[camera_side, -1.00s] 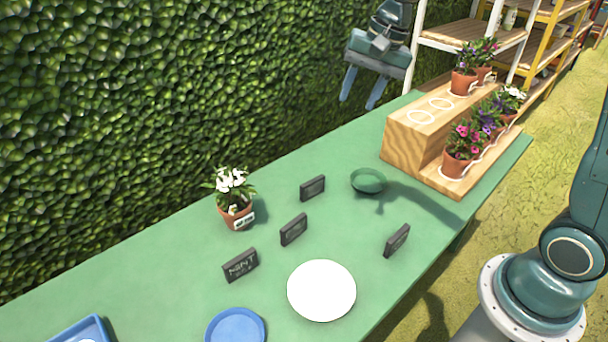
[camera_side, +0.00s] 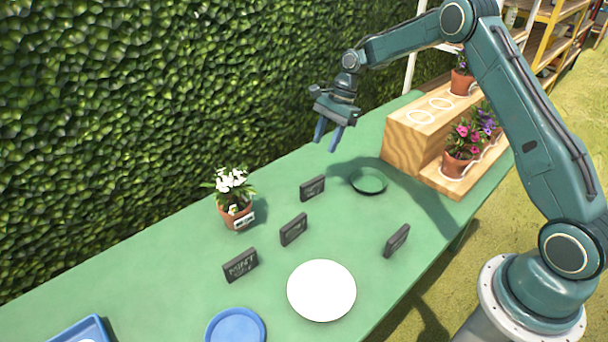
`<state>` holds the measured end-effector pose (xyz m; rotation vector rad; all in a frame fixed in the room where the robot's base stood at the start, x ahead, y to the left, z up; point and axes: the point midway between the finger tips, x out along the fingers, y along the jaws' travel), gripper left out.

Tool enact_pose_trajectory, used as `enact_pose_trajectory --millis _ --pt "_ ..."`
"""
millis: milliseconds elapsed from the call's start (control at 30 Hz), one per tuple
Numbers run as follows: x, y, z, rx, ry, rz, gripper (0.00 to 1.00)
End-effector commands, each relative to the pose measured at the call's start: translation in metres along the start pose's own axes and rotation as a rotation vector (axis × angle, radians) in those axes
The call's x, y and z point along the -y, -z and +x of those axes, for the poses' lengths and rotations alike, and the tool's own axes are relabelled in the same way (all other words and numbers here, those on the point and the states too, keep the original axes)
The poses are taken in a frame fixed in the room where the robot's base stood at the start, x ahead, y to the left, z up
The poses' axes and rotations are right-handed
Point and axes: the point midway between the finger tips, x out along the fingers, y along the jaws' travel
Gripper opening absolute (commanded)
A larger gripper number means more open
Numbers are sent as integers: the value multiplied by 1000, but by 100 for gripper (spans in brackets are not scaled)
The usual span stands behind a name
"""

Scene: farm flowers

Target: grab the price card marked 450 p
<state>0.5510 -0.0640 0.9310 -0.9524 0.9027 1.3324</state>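Several dark price cards stand on the green table. One card (camera_side: 312,188) is at the back, one card (camera_side: 293,229) is in the middle, and one card (camera_side: 397,240) stands to the right. A front left card (camera_side: 240,265) seems to read "MINT" with a smaller line under it. The writing on the others is too small to read, so I cannot tell which is marked 450 p. My gripper (camera_side: 328,139) is open and empty, pointing down, in the air above and behind the back card.
A pot of white flowers (camera_side: 235,200) stands left of the cards. A green dish (camera_side: 368,181), white plate (camera_side: 321,291), blue plate (camera_side: 235,326) and blue tray (camera_side: 82,331) lie around. A wooden step stand (camera_side: 408,152) with potted flowers is at the back right. A hedge (camera_side: 130,110) runs behind.

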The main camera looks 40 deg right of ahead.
Motion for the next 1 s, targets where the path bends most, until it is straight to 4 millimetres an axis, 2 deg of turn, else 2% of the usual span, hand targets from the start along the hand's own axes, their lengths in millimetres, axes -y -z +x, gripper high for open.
enact_pose_trajectory --millis 133,567,1000 --pt "3 11 16 16 -13 56 40" --pt "4 13 28 21 -17 74 40" --pt "3 11 86 21 -19 71 40"
